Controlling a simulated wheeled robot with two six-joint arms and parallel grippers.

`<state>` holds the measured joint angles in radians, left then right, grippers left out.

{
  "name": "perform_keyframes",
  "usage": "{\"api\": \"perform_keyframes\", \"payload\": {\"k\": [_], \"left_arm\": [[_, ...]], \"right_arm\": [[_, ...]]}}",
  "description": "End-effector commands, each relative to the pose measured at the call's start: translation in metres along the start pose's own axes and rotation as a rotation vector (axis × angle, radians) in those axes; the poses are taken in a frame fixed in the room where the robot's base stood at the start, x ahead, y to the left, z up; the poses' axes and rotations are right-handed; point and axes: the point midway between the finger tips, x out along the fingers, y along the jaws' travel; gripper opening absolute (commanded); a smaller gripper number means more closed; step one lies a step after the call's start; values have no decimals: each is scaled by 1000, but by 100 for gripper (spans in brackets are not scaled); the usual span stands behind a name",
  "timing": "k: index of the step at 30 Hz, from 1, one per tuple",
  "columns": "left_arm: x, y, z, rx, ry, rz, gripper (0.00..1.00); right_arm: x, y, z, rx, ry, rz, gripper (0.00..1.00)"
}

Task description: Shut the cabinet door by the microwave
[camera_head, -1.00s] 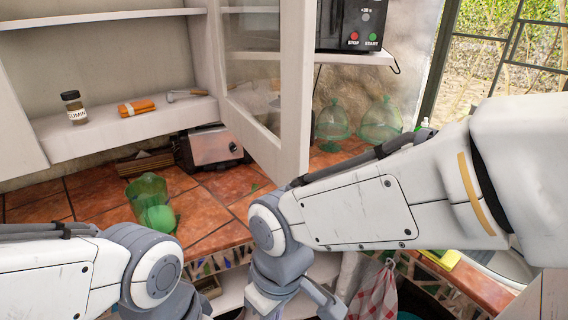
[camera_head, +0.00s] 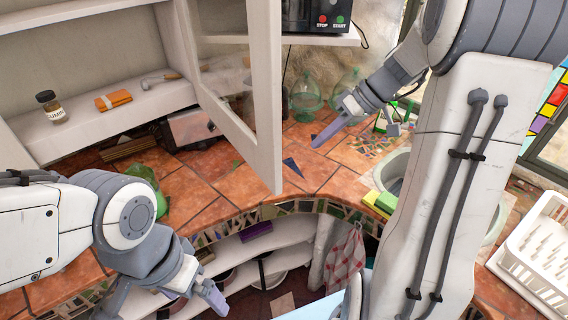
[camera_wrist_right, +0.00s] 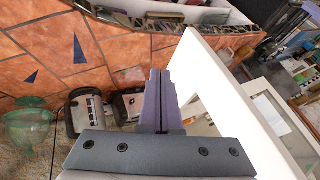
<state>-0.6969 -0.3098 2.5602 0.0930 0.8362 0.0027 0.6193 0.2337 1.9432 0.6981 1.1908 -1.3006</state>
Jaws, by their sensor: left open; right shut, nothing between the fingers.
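The cabinet door (camera_head: 262,95), a white frame with a glass pane, stands open and juts out over the counter, left of and below the black microwave (camera_head: 312,14). My right gripper (camera_head: 318,142) is shut and empty, over the tiles to the right of the door, with a visible gap in the head view. In the right wrist view its closed fingers (camera_wrist_right: 158,80) are beside the white door (camera_wrist_right: 215,85); whether they touch it I cannot tell. My left gripper (camera_head: 165,298) is open and empty, low at the left in front of the counter edge.
Glass cloches (camera_head: 305,98) are behind my right gripper. A white dish rack (camera_head: 545,255) is at the right.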

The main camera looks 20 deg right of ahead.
Motion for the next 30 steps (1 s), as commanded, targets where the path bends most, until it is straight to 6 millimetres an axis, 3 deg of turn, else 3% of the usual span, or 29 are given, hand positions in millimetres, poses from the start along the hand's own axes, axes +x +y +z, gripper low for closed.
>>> {"api": "perform_keyframes", "payload": {"k": [13,15,21,30], "left_arm": [[-29,2,-2,3,0,0,100],[-38,3,-2,4,0,0,100],[-47,3,-3,6,1,0,100],[-47,3,-2,6,0,0,100]], "right_arm": [[91,-3,2,4,-10,-3,0],[92,-17,-1,1,-8,-2,0],[104,-34,0,2,-6,0,0],[108,-36,1,2,-4,3,0]]}}
